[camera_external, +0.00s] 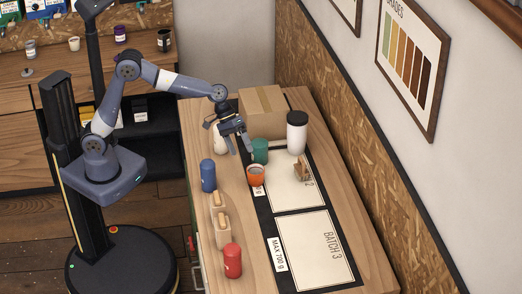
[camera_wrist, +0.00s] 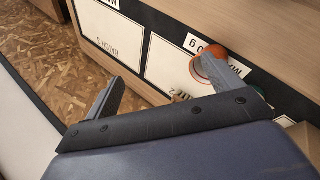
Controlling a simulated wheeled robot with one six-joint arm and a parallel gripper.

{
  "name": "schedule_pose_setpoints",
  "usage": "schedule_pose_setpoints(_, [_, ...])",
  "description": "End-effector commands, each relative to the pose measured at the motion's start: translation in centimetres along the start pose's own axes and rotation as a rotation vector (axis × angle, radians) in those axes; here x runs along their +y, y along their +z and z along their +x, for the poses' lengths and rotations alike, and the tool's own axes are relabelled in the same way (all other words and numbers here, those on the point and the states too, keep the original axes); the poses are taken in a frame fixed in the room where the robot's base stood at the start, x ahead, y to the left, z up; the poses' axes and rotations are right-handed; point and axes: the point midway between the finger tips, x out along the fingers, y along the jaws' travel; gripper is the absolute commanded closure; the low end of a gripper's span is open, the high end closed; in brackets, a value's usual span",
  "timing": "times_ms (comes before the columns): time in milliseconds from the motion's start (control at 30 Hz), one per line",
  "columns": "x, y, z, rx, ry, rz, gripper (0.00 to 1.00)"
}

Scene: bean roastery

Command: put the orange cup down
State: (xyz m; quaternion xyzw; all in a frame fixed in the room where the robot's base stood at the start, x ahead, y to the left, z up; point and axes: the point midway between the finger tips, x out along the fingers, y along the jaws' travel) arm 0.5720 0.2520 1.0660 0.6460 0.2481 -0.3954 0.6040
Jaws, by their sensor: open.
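The orange cup (camera_external: 256,176) stands upright on the dark mat (camera_external: 265,208), at the left edge of the upper white card (camera_external: 292,192), by a small weight label. My gripper (camera_external: 238,150) is open and empty above and behind the cup, apart from it in the external view. In the wrist view the orange cup (camera_wrist: 206,53) shows partly behind the right finger of my gripper (camera_wrist: 163,70). That finger hides part of it.
A green cup (camera_external: 260,151) stands close behind the orange one. A white tumbler (camera_external: 297,135), a cardboard box (camera_external: 262,112) and a small wooden-looking item (camera_external: 302,172) are nearby. A blue canister (camera_external: 208,176) and red canister (camera_external: 232,261) line the left edge. The BATCH 3 card (camera_external: 315,250) is clear.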

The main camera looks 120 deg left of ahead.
Motion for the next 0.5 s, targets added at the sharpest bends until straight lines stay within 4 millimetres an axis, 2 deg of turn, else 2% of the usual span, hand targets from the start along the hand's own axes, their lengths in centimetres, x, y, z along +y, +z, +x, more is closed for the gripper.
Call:
schedule_pose_setpoints(133, [-0.2,0.3,-0.8,-0.024,0.176,-0.401,0.13])
schedule_pose_setpoints(267, [-0.7,-0.2,-1.9,-0.048,0.323,-0.770,0.13])
schedule_pose_setpoints(500, [-3.2,-2.0,-4.0,-0.091,0.543,-1.368,0.13])
